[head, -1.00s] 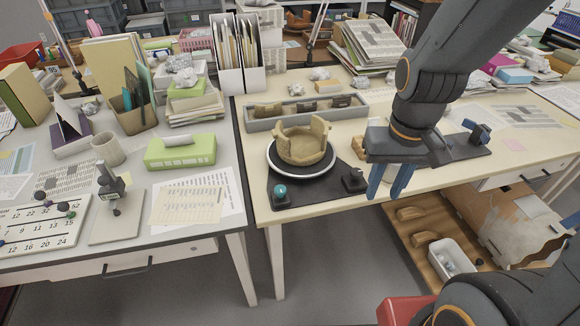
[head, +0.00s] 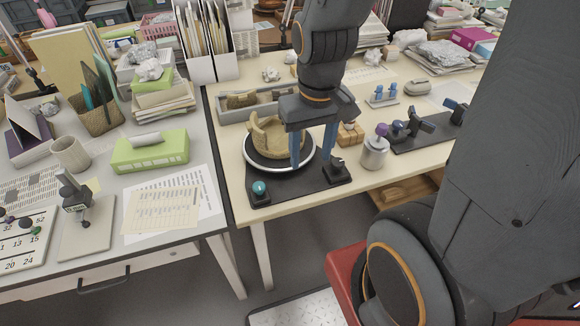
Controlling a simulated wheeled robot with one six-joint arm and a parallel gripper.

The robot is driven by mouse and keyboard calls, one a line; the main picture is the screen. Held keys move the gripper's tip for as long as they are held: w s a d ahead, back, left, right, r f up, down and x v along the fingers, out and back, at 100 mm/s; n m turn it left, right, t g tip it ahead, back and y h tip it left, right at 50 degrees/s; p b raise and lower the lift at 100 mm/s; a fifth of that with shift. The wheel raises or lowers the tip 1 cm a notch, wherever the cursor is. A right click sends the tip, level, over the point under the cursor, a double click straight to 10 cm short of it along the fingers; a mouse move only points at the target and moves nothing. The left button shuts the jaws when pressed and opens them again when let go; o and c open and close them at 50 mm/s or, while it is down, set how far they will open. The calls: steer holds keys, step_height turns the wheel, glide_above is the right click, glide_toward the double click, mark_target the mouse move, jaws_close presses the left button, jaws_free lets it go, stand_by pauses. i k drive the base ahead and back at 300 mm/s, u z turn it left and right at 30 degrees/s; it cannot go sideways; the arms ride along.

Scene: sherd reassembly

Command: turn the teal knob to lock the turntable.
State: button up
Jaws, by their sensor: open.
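The teal knob (head: 260,188) sits on the front left corner of the dark turntable base (head: 293,187). The round turntable (head: 261,166) has a pale rim and bears a tan, partly rebuilt bowl (head: 268,138) with an uneven upper edge. My gripper (head: 312,165) points down with its two blue fingers apart and nothing seen between them. It is in front of the bowl's right side in the picture, to the right of and above the teal knob. It hides part of the bowl and turntable. Whether the fingers touch anything I cannot tell.
A small black fixture (head: 337,171) stands at the base's front right corner. A grey tray (head: 232,113) of sherds lies behind the turntable. A green box (head: 150,151) is on the left table.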

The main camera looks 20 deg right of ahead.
mark_target(259, 187)
steer(key=z, duration=1.5)
steer(key=k, duration=0.55)
steer(key=u, duration=0.45)
